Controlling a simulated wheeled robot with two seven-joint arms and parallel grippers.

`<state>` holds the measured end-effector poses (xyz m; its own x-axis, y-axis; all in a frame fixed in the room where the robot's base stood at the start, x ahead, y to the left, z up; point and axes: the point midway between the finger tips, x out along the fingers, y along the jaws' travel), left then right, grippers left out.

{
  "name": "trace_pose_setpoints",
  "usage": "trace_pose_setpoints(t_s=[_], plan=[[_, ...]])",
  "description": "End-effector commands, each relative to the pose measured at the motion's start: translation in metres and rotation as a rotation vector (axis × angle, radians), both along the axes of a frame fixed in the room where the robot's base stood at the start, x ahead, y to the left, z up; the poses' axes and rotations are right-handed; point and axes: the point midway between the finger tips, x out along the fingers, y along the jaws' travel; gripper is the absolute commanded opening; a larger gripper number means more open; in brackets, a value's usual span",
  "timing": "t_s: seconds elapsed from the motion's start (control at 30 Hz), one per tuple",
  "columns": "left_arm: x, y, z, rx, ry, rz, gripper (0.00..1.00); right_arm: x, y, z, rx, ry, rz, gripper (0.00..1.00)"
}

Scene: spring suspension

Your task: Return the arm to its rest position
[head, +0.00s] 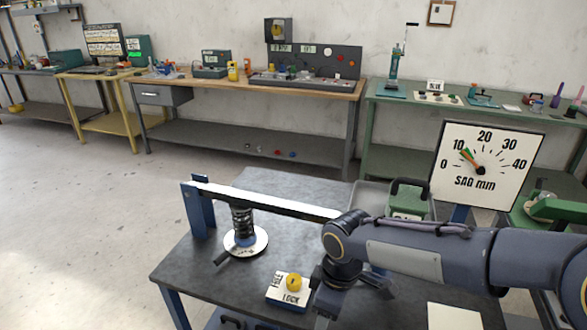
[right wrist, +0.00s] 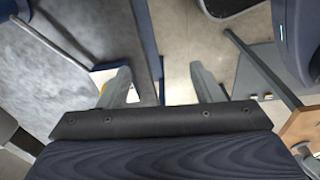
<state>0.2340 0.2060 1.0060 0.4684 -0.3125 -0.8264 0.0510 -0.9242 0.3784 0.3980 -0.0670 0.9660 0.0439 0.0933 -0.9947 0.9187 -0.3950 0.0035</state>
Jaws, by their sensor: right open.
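My right arm comes in from the right across the table. Its gripper (head: 350,292) points down beside the lock block (head: 285,300) with its yellow knob (head: 293,283). In the right wrist view the two fingers (right wrist: 163,88) are apart with nothing between them. A pale beam (head: 265,200) runs from a blue post (head: 200,208) over a dark coil spring (head: 242,218) on a round white base (head: 240,250). My arm hides the beam's right end. The sag gauge (head: 487,165) has its needle near 10. My left gripper is not in view.
The dark worktable (head: 215,290) has bare room around the spring. A pale plate (head: 453,316) lies at front right. Benches with tools line the back wall.

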Motion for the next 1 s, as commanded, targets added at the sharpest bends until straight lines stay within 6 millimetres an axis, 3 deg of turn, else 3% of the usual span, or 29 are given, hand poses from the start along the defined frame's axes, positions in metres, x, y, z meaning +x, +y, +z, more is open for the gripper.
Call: trace_pose_setpoints(t_s=[0.27, 0.4, 0.5, 0.7, 1.0], plan=[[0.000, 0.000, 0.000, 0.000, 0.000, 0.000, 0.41, -0.039, -0.068, 0.035, 0.132, -0.037, -0.370, 0.59], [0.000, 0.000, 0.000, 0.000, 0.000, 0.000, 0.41, -0.080, -0.107, 0.048, 0.251, -0.062, -0.664, 0.59], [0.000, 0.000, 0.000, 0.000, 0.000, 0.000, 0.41, -0.110, -0.125, 0.050, 0.344, -0.079, -0.869, 0.59], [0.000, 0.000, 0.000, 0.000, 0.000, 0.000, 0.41, -0.151, -0.138, 0.045, 0.495, -0.103, -1.159, 0.59], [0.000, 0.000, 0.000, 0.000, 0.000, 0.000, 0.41, -0.164, -0.138, 0.040, 0.557, -0.109, -1.264, 0.59]])
